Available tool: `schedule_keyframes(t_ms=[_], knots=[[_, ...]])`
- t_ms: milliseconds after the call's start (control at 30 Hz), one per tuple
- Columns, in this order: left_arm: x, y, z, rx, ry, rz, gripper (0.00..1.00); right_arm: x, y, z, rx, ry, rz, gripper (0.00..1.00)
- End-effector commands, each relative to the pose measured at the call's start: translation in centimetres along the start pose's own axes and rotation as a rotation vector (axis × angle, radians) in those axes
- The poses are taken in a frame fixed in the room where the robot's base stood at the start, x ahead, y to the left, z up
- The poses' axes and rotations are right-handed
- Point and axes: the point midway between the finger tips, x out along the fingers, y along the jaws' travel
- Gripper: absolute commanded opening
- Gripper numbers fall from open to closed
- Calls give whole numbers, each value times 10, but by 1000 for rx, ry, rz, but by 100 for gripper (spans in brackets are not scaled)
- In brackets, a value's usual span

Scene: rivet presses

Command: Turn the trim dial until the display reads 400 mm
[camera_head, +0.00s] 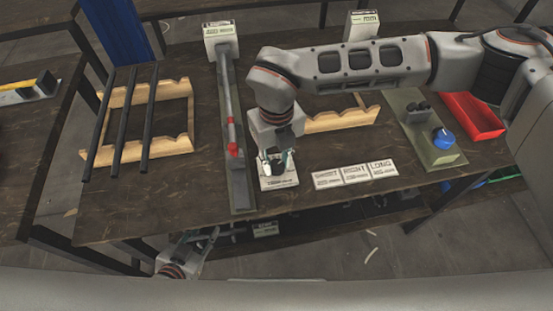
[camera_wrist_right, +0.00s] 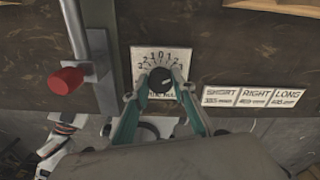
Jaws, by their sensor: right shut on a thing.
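The trim dial (camera_wrist_right: 160,80) is a dark round knob with a white mark, on a white plate (camera_wrist_right: 139,55) printed with a scale of numbers around 0. My right gripper (camera_head: 277,163) points down over this plate, beside the rail. In the right wrist view its two fingers (camera_wrist_right: 161,88) are shut on the dial from both sides. A white display box (camera_head: 219,40) stands at the far end of the rail; its digits are too small to read. My left gripper (camera_head: 198,240) is low, below the table's front edge, and its jaw state is unclear.
A rail with a red-capped rod (camera_head: 233,148) lies just left of the dial. Label cards (camera_head: 341,176) read SHORT, RIGHT, LONG. Left is a wooden rack (camera_head: 175,146) with dark bars. Right are a green fixture with a blue knob (camera_head: 443,138) and a red tray (camera_head: 472,116).

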Motion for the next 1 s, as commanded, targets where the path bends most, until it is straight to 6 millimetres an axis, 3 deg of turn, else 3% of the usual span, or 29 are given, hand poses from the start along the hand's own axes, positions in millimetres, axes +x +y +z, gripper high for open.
schedule_keyframes(t_ms=[167,200,267,667,767,1000], knots=[[0,0,-1,1,2,-1,30,-1,0,1,1,-2,0,4],[0,-1,-1,1,2,-1,30,-1,0,1,1,-2,0,30],[0,-1,-1,1,2,-1,30,-1,0,1,1,-2,0,42],[0,-3,-4,4,7,-4,30,-4,0,1,-1,-2,0,42],[0,-2,-3,3,6,-3,30,-15,0,1,-1,-4,-1,42],[0,-1,-2,2,4,-2,30,-62,-1,2,0,-6,-2,42]])
